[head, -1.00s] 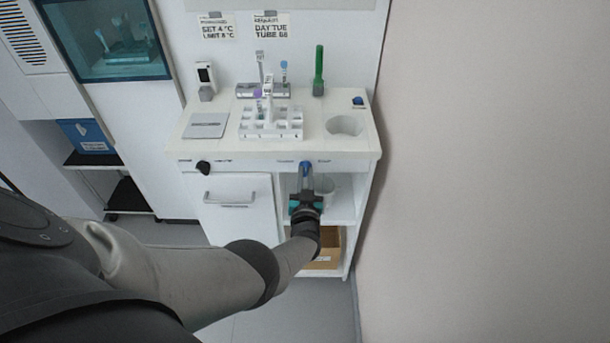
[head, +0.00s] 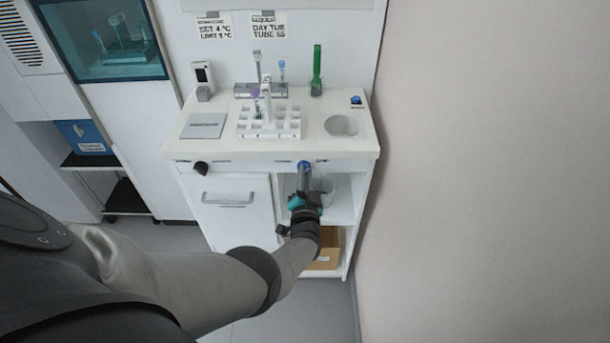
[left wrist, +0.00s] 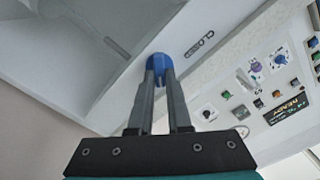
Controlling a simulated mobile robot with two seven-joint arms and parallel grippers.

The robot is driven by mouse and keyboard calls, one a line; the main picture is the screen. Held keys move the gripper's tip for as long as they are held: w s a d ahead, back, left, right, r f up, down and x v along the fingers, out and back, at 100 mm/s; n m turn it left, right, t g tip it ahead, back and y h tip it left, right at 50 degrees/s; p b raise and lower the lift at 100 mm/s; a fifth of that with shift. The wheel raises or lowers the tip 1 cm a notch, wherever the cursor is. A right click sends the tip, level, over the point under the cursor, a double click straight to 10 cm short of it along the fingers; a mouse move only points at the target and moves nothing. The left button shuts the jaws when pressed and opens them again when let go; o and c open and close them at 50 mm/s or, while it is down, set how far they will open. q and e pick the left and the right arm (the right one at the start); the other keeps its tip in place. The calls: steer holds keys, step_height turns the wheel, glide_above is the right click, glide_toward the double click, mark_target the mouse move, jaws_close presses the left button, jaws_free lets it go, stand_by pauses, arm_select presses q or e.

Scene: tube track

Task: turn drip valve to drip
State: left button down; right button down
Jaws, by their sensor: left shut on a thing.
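The drip valve is a blue knob (head: 303,163) on the front edge of the white counter. It also shows in the left wrist view (left wrist: 160,65). My left gripper (head: 304,170) is shut on the knob, its two fingers (left wrist: 160,75) on either side of it. My right gripper is in neither view.
A black knob (head: 201,168) sits left on the same counter front (head: 245,166). On top are a white tube rack (head: 268,132), a grey plate (head: 204,126), a green tube (head: 317,65) and a round basin (head: 342,125). A wall (head: 480,150) stands close on the right.

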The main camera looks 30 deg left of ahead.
arm_select(q)
steer(key=shift+f, duration=0.1)
stand_by(0.3)
steer(key=c, duration=0.9)
jaws_free()
steer(key=shift+o, duration=0.2)
steer(key=p+v, duration=0.6)
steer(key=v, duration=0.9)
steer(key=shift+s, duration=0.2)
